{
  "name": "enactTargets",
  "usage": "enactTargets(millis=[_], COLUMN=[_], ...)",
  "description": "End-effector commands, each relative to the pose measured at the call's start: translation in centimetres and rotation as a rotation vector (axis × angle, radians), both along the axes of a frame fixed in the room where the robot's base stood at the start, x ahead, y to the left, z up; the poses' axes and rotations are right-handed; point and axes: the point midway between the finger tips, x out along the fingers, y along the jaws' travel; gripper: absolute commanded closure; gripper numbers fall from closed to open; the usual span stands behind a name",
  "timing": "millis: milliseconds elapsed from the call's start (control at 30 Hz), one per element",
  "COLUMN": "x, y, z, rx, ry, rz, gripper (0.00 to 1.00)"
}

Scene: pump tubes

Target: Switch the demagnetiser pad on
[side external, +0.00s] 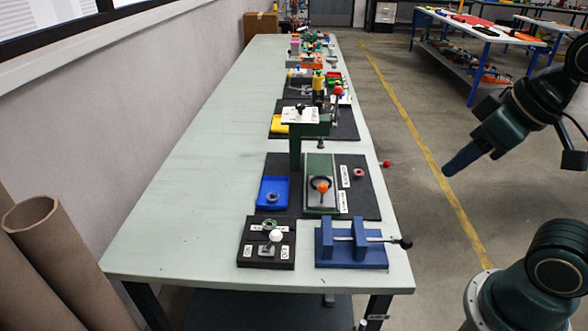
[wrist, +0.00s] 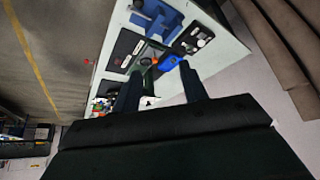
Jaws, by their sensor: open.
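The demagnetiser pad appears to be the small black box (side external: 252,262) at the near left corner of the bench group. A short lever with a white ball knob (side external: 276,236) rises from it, with the ball toward the right. Small white labels flank the lever, too small to read surely. A ring-shaped part (side external: 269,224) sits at its back edge. In the wrist view the black box (wrist: 194,40) shows ahead, beyond the fingertips. My gripper (side external: 450,170) is open and empty, off the bench's right side, well apart from the box. Both fingers show in the wrist view (wrist: 160,72).
A blue clamp (side external: 350,257) with a black-knobbed bar stands right of the box. Behind are a blue tray (side external: 263,200), a green fixture with an orange knob (side external: 320,185) and a tall green press (side external: 296,145). The bench's left side is clear.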

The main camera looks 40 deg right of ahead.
Motion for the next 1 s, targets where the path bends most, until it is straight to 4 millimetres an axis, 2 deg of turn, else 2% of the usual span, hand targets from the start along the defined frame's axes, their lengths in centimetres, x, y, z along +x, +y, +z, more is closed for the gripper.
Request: enactTargets(millis=[33, 200, 467, 1000], x=[0.0, 0.5, 2.6, 9.5], y=[0.0, 0.1, 0.4, 1.6], z=[0.0, -0.1, -0.8, -4.6], rx=[0.000, 0.013, 0.080, 0.342], ry=[0.000, 0.006, 0.028, 0.117], rz=[-0.001, -0.018, -0.103, -0.423], gripper=[0.67, 1.00, 1.00, 1.00])
